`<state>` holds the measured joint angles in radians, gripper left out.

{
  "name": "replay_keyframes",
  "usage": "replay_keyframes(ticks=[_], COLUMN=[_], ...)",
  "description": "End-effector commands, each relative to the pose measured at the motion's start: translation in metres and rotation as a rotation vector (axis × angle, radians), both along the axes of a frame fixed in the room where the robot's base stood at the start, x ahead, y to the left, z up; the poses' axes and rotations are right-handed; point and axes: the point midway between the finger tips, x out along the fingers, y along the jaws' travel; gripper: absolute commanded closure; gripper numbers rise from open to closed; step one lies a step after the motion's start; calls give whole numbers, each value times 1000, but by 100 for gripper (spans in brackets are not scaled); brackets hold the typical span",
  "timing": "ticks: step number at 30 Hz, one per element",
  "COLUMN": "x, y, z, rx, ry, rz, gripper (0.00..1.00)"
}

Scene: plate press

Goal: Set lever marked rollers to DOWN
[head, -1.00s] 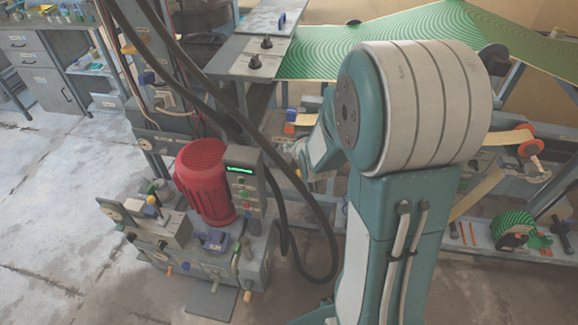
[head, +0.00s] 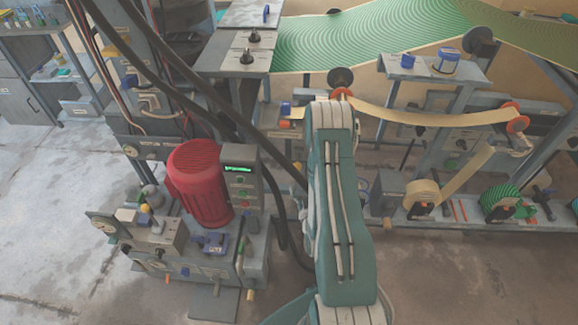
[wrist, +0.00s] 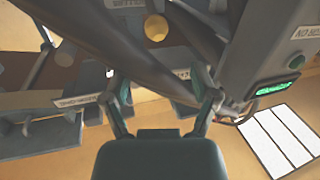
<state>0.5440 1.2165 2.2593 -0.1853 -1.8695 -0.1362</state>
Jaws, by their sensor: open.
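I cannot make out a lever marked rollers; the small labels in the head view are unreadable. The machine at the left has a red motor (head: 198,185), a grey control box (head: 240,190) with a green display, and several small levers and knobs low on its base (head: 150,235). My gripper (wrist: 160,85) is open in the wrist view, with nothing clearly held between its fingers. Thick dark hoses (wrist: 130,50) cross in front of it. The control box with a lit green display (wrist: 271,88) is to its right. In the head view my arm hides my gripper.
Black hoses (head: 215,110) hang between the machine and my arm. A green patterned sheet (head: 350,42) spans the back. A tan web runs over orange rollers (head: 517,124) at the right. A grey panel with black knobs (head: 252,40) stands behind. Floor at the left is clear (head: 50,200).

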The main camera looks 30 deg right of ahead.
Motion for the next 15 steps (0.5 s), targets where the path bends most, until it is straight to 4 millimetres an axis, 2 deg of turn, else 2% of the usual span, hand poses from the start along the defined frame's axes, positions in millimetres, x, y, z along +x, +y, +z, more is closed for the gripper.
replay_keyframes(ticks=[3, 6, 10, 15], x=[-11, -9, 6, 35], y=[0, -2, -8, -19], z=[-8, -8, -8, -7], rx=[-3, -5, -7, -9], ry=[-24, -32, -35, -35], rz=[-12, -15, -13, -12], gripper=[23, 23, 23, 23])
